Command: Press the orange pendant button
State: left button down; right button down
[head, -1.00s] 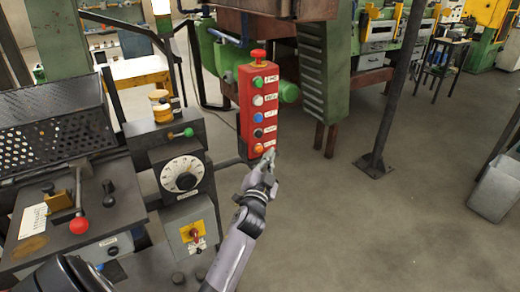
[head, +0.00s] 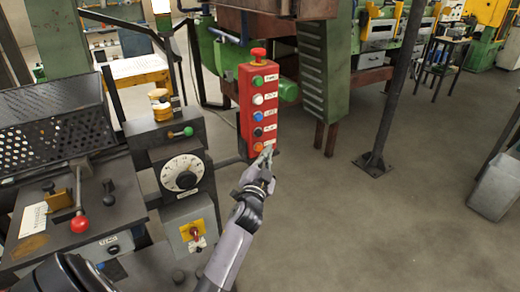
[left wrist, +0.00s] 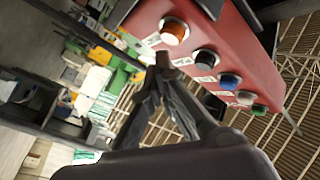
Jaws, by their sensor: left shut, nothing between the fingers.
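The red pendant box (head: 244,110) hangs upright in the head view, with a red mushroom knob on top and a column of green, white, blue, black and orange buttons. The orange button (head: 257,147) is the lowest one. It also shows clearly in the left wrist view (left wrist: 174,31), at the upper middle. My left gripper (head: 267,153) is shut and empty, its tips just beside the orange button in the head view. In the left wrist view its closed fingertips (left wrist: 163,62) appear just below the orange button; I cannot tell whether they touch the box. My right gripper is not in view.
A dark control panel with a white dial (head: 182,174) and a red-knobbed lever (head: 79,222) stands at the left. A dark post (head: 385,110) and a grey bin (head: 494,190) are at the right. The floor between is clear.

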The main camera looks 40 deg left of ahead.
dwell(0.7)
pick_arm(q)
jog(key=shift+w+a, duration=0.15)
jog(key=shift+a, duration=0.25)
jog(key=shift+w+a, duration=0.2)
jog(key=shift+a, duration=0.3)
dwell(0.6)
jog(key=shift+d, duration=0.1)
jog(key=shift+s+d, duration=0.4)
jog(key=shift+d, duration=0.4)
jog(key=shift+s+d, duration=0.3)
jog(key=shift+d, duration=0.5)
jog(key=shift+s+d, duration=0.35)
jog(key=shift+d, duration=0.4)
jog(key=shift+s+d, duration=0.3)
jog(key=shift+d, duration=0.5)
jog(key=shift+f, duration=0.15)
